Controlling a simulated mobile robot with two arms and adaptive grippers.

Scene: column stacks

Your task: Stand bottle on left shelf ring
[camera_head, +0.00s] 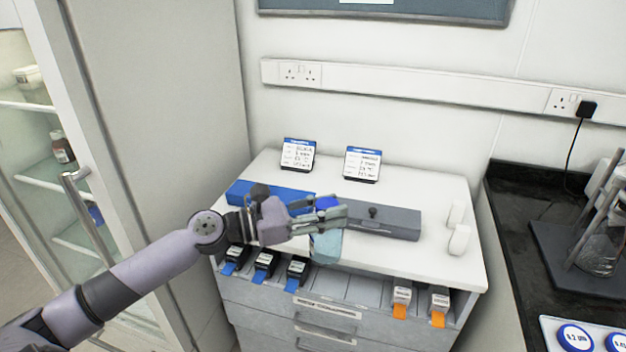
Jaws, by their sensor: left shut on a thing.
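My left gripper (325,215) is shut on a bottle (326,246) with a blue cap and a pale teal body. It holds the bottle over the front part of the white cabinet top (420,265); I cannot tell whether the bottle's base touches anything. The fingers cover part of the bottle's upper end. At the far left is a glass-fronted cupboard with pale shelves (45,178). I cannot make out a shelf ring. My right gripper is not in view.
A blue case (262,196) and a grey case (385,222) lie on the cabinet top, with two label cards (298,154) behind. Black boxes (298,268) and white boxes (402,296) sit in the front slots. A dark bench (515,245) stands at right.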

